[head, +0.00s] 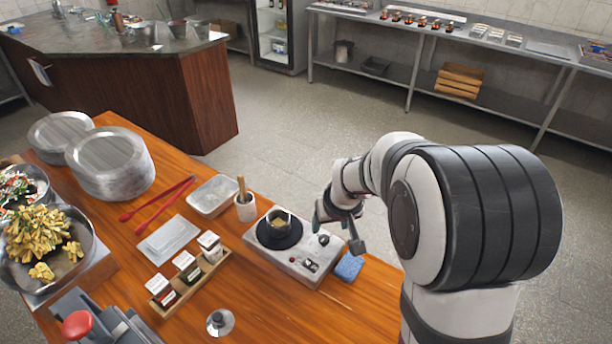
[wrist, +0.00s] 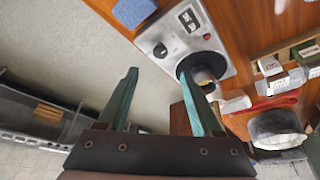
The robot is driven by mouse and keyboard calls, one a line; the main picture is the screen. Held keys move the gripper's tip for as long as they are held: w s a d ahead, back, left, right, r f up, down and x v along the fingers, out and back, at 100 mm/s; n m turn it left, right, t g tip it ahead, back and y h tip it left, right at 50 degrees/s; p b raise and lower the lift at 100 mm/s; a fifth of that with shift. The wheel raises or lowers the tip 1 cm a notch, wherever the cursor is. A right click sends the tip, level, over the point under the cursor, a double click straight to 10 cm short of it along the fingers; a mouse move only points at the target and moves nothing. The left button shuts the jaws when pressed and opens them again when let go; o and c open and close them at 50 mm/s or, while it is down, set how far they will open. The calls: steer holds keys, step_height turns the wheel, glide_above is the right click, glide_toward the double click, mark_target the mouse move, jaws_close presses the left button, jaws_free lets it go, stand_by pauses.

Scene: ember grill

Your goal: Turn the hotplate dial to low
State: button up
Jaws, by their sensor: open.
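The hotplate (head: 291,262) is a pale metal unit on the wooden counter, with a round black burner (head: 270,239) and a black dial (head: 323,239) near one edge. In the wrist view the dial (wrist: 160,51) shows as a dark round knob, just beyond and between my fingertips. My gripper (head: 337,231) is open above the dial's side of the hotplate. In the wrist view its two green fingers (wrist: 159,74) are apart with nothing between them, and they do not appear to touch the dial. Any setting marks are too small to read.
A small pot (head: 282,221) stands on the burner. A blue sponge (head: 348,267) lies beside the hotplate. Open floor lies beyond the counter edge.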

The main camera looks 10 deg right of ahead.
mark_target(324, 239)
steer(key=x, duration=0.9)
steer(key=shift+w+f, duration=0.1)
steer(key=shift+f, duration=0.25)
steer(key=shift+c, duration=0.4)
jaws_close()
